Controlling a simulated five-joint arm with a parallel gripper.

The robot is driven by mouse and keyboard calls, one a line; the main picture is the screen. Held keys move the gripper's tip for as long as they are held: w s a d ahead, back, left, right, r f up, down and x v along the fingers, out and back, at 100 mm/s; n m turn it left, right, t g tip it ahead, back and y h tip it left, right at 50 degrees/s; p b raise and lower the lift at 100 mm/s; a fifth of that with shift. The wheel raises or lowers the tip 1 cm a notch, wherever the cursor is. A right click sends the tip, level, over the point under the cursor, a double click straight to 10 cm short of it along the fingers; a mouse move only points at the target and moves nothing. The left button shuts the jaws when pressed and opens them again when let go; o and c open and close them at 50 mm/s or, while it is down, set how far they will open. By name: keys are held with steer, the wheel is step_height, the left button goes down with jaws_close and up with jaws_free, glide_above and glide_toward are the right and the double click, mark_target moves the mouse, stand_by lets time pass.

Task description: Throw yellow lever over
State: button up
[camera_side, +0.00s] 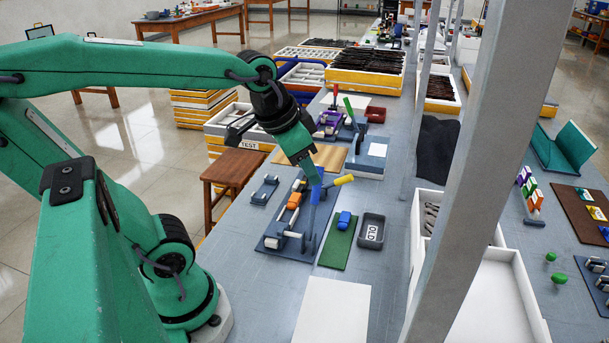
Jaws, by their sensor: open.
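The yellow lever (344,180) has a yellow handle that points up and to the right. It belongs to a fixture on a dark blue base plate (275,243) with grey metal and orange parts. My gripper (317,180) hangs down from the green arm just left of the yellow handle, near the top of a grey upright arm of the fixture. Its jaws are open and look empty. I cannot tell whether a fingertip touches the lever, since the fingers overlap the fixture's upper part in this view.
Right of the fixture are a green strip with a blue block (344,219) and a dark tray (370,232). Behind stands another fixture with red and green levers (347,105). A grey post (462,170) rises at right. A white sheet (331,312) lies in front.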

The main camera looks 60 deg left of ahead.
steer(key=shift+n+t, duration=0.3)
steer(key=shift+n, duration=0.4)
steer(key=s, duration=0.1)
steer(key=s+d, duration=0.1)
steer(key=s, duration=0.1)
steer(key=s+f, duration=0.1)
steer(key=shift+s+d+f, duration=0.1)
steer(key=shift+s+d, duration=0.2)
steer(key=shift+d, duration=0.05)
steer(key=m+g, duration=0.4)
steer(key=m, duration=0.4)
glide_above(350, 178)
step_height(350, 178, down, 11)
steer(key=shift+s+f, duration=0.1)
steer(key=shift+w+a+f, duration=0.1)
steer(key=shift+a+f, duration=0.05)
steer(key=shift+f, duration=1.1)
steer(key=shift+w+a+f, duration=0.1)
steer(key=shift+w+f, duration=0.05)
steer(key=shift+f, duration=1.15)
steer(key=shift+w+a+f, duration=0.1)
steer(key=shift+a+f, duration=0.05)
steer(key=shift+f, duration=1.1)
